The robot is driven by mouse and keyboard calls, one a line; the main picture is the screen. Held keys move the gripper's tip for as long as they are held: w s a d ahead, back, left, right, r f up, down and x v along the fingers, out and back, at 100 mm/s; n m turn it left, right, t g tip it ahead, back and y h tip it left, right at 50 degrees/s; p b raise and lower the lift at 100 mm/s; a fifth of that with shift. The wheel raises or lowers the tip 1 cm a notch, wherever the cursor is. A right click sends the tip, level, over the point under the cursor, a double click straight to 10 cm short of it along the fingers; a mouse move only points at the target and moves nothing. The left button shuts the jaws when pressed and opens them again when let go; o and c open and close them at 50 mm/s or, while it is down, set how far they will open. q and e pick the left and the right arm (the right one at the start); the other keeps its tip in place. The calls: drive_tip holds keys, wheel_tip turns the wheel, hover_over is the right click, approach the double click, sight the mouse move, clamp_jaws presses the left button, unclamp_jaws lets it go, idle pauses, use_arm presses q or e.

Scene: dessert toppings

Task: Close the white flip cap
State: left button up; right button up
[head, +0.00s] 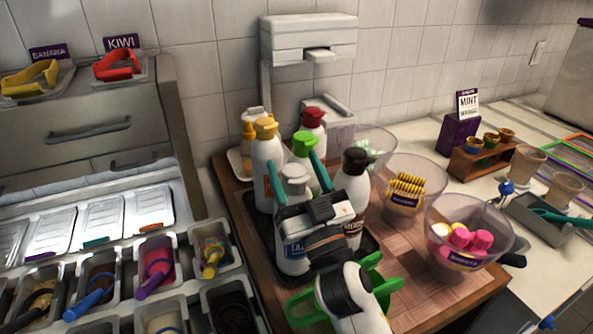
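The bottle with the white cap (295,178) stands upright on a dark tray among other bottles. Its white body and blue label (294,250) show partly behind my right gripper. I cannot tell whether the flip cap is up or down. My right gripper (298,172) reaches in from the bottom of the head view. Its two teal-green fingers are spread apart, one on each side of the white cap in the picture. Nothing shows gripped between them, and contact with the cap cannot be made out. My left gripper is not in view.
Bottles with yellow (266,128), green (303,145), red (313,117) and dark brown (355,160) caps crowd close around. Clear bowls, one with pink items (468,240), stand at right. Topping bins (157,260) fill the left. A white dispenser (308,38) stands behind.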

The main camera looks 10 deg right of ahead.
drive_tip(key=shift+f, duration=0.15)
drive_tip(key=b+v, duration=0.4)
drive_tip(key=v, duration=0.8)
drive_tip(key=shift+b, duration=0.3)
drive_tip(key=shift+d, duration=0.1)
